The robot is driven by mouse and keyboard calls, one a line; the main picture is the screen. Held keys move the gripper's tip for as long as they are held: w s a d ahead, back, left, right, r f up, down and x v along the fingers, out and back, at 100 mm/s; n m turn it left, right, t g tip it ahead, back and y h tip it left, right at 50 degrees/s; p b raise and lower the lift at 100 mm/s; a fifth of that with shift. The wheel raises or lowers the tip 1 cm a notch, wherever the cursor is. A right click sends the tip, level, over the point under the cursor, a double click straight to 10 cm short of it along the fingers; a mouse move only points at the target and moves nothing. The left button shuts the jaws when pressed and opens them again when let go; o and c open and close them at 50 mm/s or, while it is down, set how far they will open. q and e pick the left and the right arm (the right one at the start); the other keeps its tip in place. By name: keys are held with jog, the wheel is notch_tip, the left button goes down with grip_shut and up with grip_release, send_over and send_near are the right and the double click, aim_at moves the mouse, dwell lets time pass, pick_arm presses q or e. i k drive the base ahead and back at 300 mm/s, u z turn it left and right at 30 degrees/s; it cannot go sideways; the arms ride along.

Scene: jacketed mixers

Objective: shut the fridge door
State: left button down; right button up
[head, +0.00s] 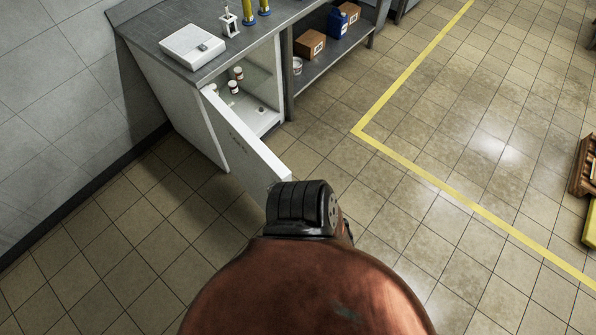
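The fridge (185,105) is a white cabinet under the grey counter at the upper left. Its white door (248,143) stands open and swings out toward the lower middle of the head view. Its lower free end meets the outline of a dark ribbed part and a large copper-coloured rounded part in front, which look like my own body. I cannot tell whether they touch the door. No gripper fingers show in the head view.
Small white jars (238,73) stand inside the fridge. A white device (192,46) sits on the counter (150,17). The shelf (335,52) to the right holds a cardboard box (310,44) and a blue container (338,22). Tiled floor with a yellow line (395,95) lies open at right.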

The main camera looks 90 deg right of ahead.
aim_at(256, 169)
jog(key=z, duration=2.25)
jog(key=i, duration=0.5)
jog(key=z, duration=1.55)
jog(key=k, duration=0.9)
jog(key=u, duration=0.75)
